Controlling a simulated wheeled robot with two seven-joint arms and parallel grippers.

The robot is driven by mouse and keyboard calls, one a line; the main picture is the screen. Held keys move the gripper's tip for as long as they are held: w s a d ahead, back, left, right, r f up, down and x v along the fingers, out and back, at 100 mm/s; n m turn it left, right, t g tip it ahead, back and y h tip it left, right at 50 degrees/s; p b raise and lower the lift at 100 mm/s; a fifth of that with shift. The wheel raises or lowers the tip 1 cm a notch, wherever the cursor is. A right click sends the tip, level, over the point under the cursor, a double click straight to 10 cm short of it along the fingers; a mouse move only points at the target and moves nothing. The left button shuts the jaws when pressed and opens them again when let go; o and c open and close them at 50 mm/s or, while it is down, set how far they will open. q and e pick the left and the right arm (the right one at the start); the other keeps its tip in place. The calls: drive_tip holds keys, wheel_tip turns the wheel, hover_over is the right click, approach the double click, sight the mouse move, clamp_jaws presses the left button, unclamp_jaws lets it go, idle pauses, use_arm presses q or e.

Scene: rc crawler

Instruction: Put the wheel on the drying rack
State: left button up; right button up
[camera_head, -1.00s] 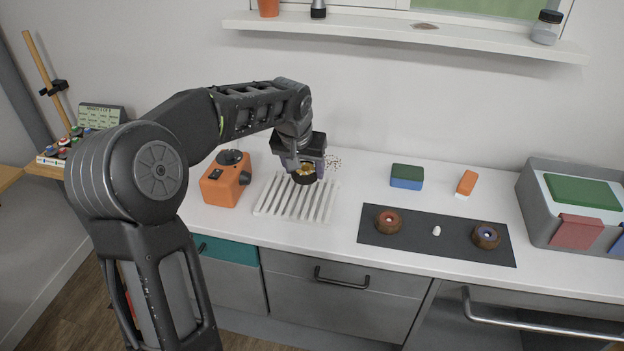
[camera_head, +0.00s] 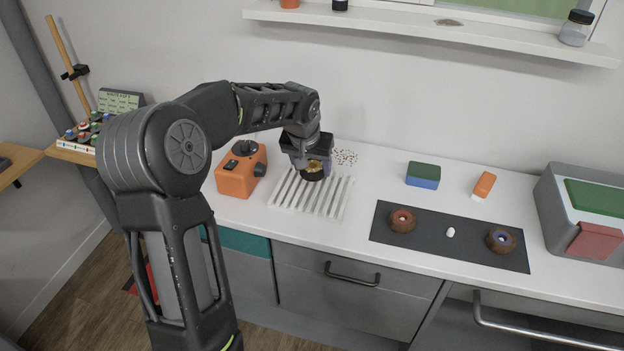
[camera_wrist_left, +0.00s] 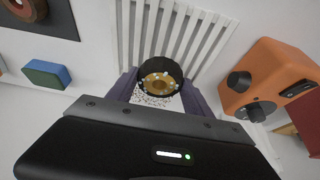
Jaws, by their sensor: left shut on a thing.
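My left gripper (camera_head: 313,171) is shut on a wheel (camera_head: 312,175) with a dark tyre and a yellow-gold hub. In the left wrist view, the wheel (camera_wrist_left: 160,76) sits between the two purple-grey fingers, with pale bits on its hub. The white slatted drying rack (camera_head: 310,208) lies on the counter, and the wheel is over its far end. The rack (camera_wrist_left: 128,30) also shows beyond the wheel in the left wrist view. I cannot tell whether the wheel touches the slats. My right gripper is not in view.
An orange device (camera_head: 241,171) stands close left of the rack. To the right, a dark mat (camera_head: 450,254) holds two brown wheels (camera_head: 402,220) (camera_head: 500,241) and a small white piece. A green-blue sponge (camera_head: 423,175), an orange-white block (camera_head: 484,185) and a grey bin (camera_head: 560,225) stand farther right.

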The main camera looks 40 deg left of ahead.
sight(312, 190)
use_arm(q)
drive_tip(key=shift+f+p, duration=0.35)
drive_tip(key=shift+f, duration=2.1)
drive_tip(key=shift+f, duration=0.1)
drive_tip(key=o, duration=1.4)
drive_tip(key=shift+c, duration=0.2)
drive_tip(key=shift+r, duration=0.25)
drive_tip(key=b+v, duration=0.1)
drive_tip(key=v, duration=1)
drive_tip(key=shift+s+r, duration=0.25)
drive_tip(key=shift+r, duration=0.05)
drive_tip(key=shift+d, duration=0.15)
